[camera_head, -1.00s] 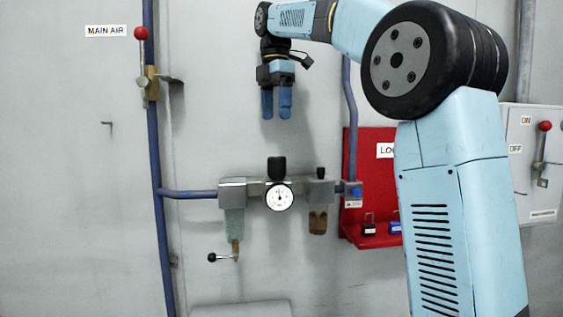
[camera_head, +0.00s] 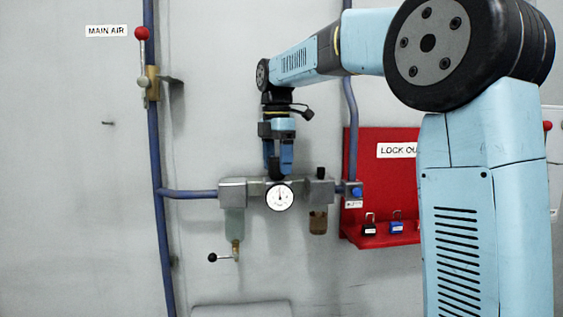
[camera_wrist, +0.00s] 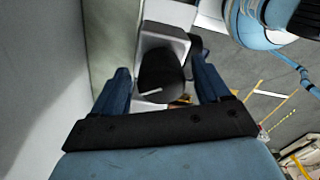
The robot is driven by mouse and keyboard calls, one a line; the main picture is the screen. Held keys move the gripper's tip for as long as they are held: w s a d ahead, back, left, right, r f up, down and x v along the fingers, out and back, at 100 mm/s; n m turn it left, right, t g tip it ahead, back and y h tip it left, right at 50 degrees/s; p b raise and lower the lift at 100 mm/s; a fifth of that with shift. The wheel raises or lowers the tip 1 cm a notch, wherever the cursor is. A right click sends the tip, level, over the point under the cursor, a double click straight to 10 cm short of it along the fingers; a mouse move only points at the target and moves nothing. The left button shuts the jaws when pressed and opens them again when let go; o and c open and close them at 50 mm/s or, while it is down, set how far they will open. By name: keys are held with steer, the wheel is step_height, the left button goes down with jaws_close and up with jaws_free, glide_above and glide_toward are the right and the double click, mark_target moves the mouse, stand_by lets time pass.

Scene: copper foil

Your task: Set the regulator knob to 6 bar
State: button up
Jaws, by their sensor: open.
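The black regulator knob (camera_wrist: 160,76) is seen from above in the wrist view, with a white mark on its top. It lies between the two blue fingers of my gripper (camera_wrist: 163,84), with a visible gap on each side. In the head view my gripper (camera_head: 279,166) points down with its fingers around the knob, which they partly hide. The gripper is open. The round white pressure gauge (camera_head: 279,196) sits just below on the regulator; its reading is too small to tell.
Grey filter blocks stand on either side, one at left (camera_head: 232,192) and one at right (camera_head: 319,188). A blue pipe (camera_head: 156,220) runs up the wall, with a red-knobbed valve lever (camera_head: 141,34). A red lockout board (camera_head: 395,190) with small padlocks is at right.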

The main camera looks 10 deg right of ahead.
steer(key=c, duration=1)
steer(key=shift+d, duration=0.3)
steer(key=shift+a, duration=0.2)
steer(key=shift+m, duration=0.3)
